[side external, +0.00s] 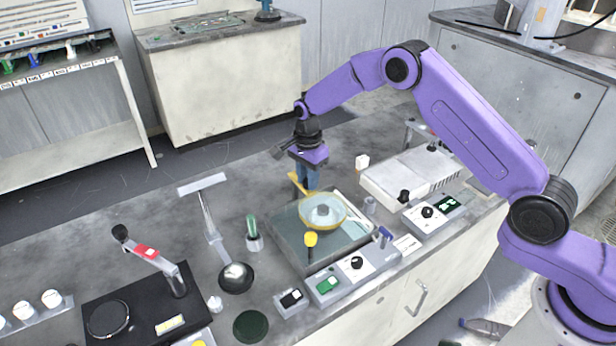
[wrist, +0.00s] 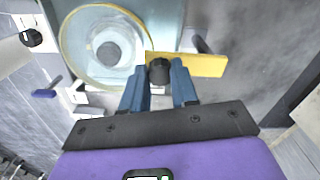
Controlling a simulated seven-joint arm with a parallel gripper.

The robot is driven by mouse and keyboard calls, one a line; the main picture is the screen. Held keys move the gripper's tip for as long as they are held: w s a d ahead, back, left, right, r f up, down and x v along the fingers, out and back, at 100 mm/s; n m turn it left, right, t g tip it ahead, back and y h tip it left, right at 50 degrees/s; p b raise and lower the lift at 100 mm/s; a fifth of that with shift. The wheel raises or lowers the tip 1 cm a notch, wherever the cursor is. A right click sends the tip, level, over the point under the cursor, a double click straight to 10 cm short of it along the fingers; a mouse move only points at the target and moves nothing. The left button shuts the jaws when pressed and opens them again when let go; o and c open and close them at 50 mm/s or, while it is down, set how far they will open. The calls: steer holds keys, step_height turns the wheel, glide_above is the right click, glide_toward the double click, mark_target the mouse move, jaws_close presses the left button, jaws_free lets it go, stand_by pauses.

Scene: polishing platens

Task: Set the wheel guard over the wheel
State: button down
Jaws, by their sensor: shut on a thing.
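The wheel guard (side external: 339,213) is a clear round cover with a yellow rim, and a yellow bar (wrist: 207,64) with a black knob sticks out from it. My gripper (side external: 306,184) has its blue fingers shut on the black knob; the grip also shows in the wrist view (wrist: 158,84). The wheel's grey hub (side external: 322,210) shows inside the guard's rim, near its middle, and in the wrist view (wrist: 108,53) too. The guard surrounds the hub as seen from both views. I cannot tell whether it rests on the platen machine (side external: 290,232) or hovers just above it.
A yellow-topped knob (side external: 310,239) stands at the machine's front edge, beside its control panel (side external: 357,264). A white box unit (side external: 400,180) is at the right.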

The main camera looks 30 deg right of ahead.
steer(key=shift+a, duration=0.1)
steer(key=c, duration=0.9)
jaws_free()
steer(key=shift+o, duration=0.2)
steer(key=shift+r, duration=0.1)
step_height(320, 180, up, 17)
steer(key=shift+r, duration=0.15)
steer(key=shift+s, duration=0.1)
